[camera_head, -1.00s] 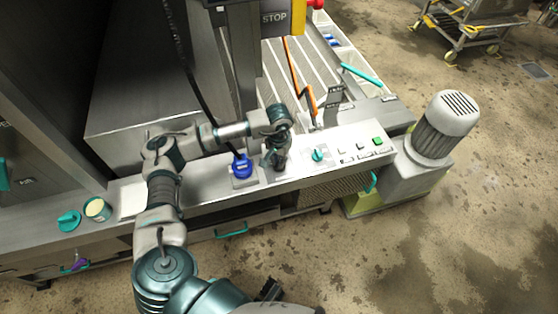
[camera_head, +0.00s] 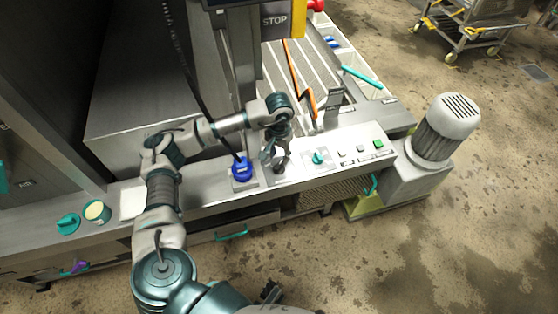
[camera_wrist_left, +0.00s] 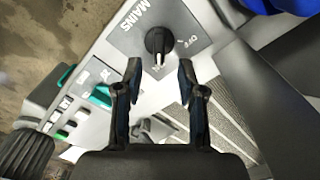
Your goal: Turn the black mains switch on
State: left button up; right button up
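The black mains switch (camera_wrist_left: 158,42) is a rotary knob on a dark plate marked MAINS (camera_wrist_left: 148,14) in the left wrist view. Its white pointer line faces the fingers, near a small label I cannot read clearly. In the head view the switch (camera_head: 280,168) stands on the console just below my left gripper (camera_head: 273,152). In the wrist view my left gripper (camera_wrist_left: 159,78) is open and empty, its two fingertips apart. The knob lies beyond the gap, and I see no contact. A dark claw-like part at the bottom of the head view may be my right gripper (camera_head: 270,291); its state is unclear.
A blue knob (camera_head: 242,170) sits left of the switch. A teal knob (camera_head: 318,157) and a green button (camera_head: 379,144) are to its right. A grey motor (camera_head: 447,125) stands at the console's right end. The upright post (camera_head: 242,60) rises behind the arm.

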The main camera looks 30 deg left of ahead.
aim_at(279, 163)
pick_arm(q)
notch_tip(279, 163, up, 7)
jog(key=shift+w+a, duration=0.1)
jog(key=shift+a, duration=0.05)
dwell(0.4)
